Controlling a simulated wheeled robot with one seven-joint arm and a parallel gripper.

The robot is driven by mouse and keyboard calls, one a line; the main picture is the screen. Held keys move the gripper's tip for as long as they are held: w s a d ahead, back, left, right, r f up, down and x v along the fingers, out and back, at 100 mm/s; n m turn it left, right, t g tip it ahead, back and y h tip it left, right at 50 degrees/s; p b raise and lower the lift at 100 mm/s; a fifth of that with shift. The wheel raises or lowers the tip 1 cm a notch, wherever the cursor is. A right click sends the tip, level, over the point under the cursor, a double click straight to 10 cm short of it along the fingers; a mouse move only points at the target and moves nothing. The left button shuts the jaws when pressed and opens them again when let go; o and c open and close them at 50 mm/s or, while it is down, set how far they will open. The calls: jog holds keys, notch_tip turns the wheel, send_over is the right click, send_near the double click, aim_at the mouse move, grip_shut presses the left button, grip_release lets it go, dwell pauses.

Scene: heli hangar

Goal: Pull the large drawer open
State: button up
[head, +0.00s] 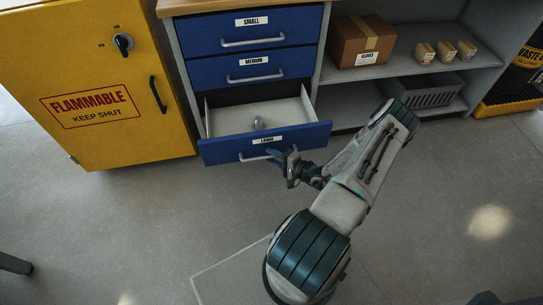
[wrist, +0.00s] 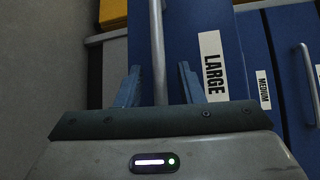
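In the head view my gripper partly hides the right end of the handle.
The medium drawer (head: 280,66) and the small drawer (head: 285,30) above are closed. A yellow flammable cabinet (head: 90,60) stands at left. Shelves at right hold a cardboard box (head: 360,42), several small boxes and a grey basket (head: 432,92). The floor in front is mostly clear.

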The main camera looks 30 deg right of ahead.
jog(key=p+v, duration=0.1)
jog(key=v, duration=1.2)
jog(key=w+a+r+n+g+y+p, duration=0.1)
jog(key=a+r+n+g+p, duration=0.3)
jog(key=r, duration=0.7)
jog(key=w+a+r+n+g+p, duration=0.1)
jog(key=a+r+n+g+p, duration=0.3)
jog(key=r, duration=0.7)
jog(key=w+a+r+n+g+y+p, duration=0.15)
jog(key=a+r+g, duration=0.4)
jog(key=r, duration=0.55)
jog(key=s+a+r+n+h+p, duration=0.1)
jog(key=s+a+r+h+p, duration=0.2)
jog(key=r, duration=0.6)
jog(key=s+a+r+n+t+h+p, duration=0.1)
jog(key=s+a+r+n+h+p, duration=0.1)
jog(key=r, duration=0.7)
jog(key=s+a+r+n+h+p, duration=0.1)
jog(key=s+a+r+h+p, duration=0.3)
jog(key=r, duration=0.5)
jog(key=shift+s+a+t+h, duration=0.35)
jog(key=shift+s+a+h, duration=0.1)
jog(key=shift+s, duration=0.35)
jog(key=shift+d, duration=0.15)
